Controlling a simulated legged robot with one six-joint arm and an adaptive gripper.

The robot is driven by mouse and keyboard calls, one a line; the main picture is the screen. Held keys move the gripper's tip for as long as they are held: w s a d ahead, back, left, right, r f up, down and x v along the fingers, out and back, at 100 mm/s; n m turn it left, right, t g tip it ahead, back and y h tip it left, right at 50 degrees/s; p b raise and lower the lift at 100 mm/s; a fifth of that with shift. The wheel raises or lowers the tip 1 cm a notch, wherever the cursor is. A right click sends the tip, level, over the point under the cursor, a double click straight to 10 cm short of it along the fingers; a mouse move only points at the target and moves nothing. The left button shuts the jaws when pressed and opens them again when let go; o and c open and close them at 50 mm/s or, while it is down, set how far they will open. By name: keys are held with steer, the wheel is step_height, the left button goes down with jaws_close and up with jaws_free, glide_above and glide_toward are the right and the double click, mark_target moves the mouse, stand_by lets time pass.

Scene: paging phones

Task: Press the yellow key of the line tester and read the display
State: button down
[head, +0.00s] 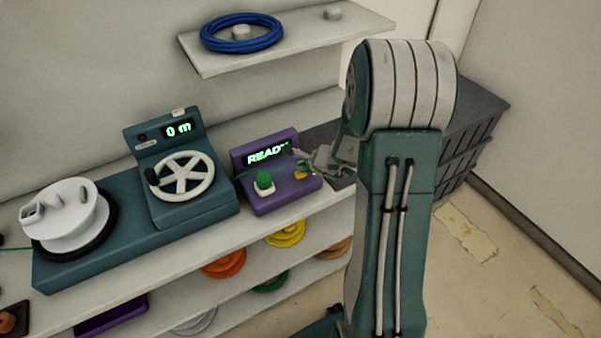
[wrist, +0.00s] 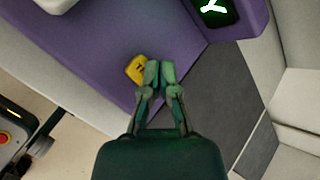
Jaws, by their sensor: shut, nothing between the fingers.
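The line tester (head: 277,203) is a purple box on the bench, with a lit display (head: 266,153) that reads "READY" in green, its last letter partly covered by my gripper. The yellow key (head: 301,175) is at the right of its front face. In the wrist view the yellow key (wrist: 137,69) lies just left of my fingertips on the purple face. My gripper (wrist: 160,68) is shut and empty, its tips beside the key; I cannot tell whether they touch it. My gripper also shows in the head view (head: 300,156), over the tester's right side.
A green plug (head: 264,181) sits in a white socket on the tester. Left of it stand a teal counter (head: 180,130) reading "0 m", with a handwheel (head: 183,176), and a white reel (head: 66,213). A shelf (head: 290,45) with a blue cable coil (head: 242,32) is above. A dark crate (head: 470,140) stands right.

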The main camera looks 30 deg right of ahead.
mark_target(302, 174)
steer(key=shift+f, duration=0.35)
steer(key=shift+f, duration=0.5)
stand_by(1.0)
steer(key=shift+r, duration=0.9)
steer(key=shift+r, duration=2.5)
steer(key=shift+r, duration=0.1)
